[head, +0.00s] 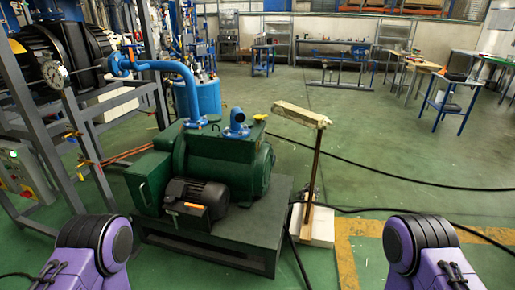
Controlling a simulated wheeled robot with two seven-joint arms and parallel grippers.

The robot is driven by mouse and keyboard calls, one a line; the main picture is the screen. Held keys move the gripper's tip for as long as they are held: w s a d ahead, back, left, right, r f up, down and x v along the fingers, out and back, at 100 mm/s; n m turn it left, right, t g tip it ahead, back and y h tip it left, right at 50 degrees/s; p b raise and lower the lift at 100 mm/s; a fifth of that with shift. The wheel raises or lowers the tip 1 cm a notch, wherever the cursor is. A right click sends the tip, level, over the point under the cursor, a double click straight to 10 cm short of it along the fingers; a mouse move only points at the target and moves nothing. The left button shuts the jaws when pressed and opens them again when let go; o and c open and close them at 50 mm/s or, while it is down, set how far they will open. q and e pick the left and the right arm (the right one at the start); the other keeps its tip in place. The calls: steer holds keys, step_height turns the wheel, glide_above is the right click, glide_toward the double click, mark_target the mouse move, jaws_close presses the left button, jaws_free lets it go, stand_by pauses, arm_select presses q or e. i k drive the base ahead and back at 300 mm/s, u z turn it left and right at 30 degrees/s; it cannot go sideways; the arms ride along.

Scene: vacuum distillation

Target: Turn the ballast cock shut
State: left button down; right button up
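A green vacuum pump (221,155) stands on a dark metal stand in the middle of the head view. A small orange handle (195,206) shows at the front by the pump's black motor (196,193). A small yellow knob (260,117) shows on top at the pump's right end. I cannot tell which of these is the ballast cock, nor its setting. My two purple arms show at the lower left and lower right, apart from the pump. Neither gripper's fingers are in view.
A wooden post with a block on top (302,115) stands right of the stand (228,248). Black hoses cross the floor. The green floor at right is mostly clear.

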mark_target(72, 140)
steer(key=u, duration=0.4)
steer(key=k, duration=0.5)
steer(key=u, duration=1.35)
steer(key=i, duration=1.5)
steer(key=z, duration=0.5)
steer(key=i, duration=0.55)
steer(key=z, duration=0.2)
steer(key=k, duration=0.5)
steer(key=u, duration=1.1)
steer(key=i, duration=0.55)
steer(key=u, duration=0.05)
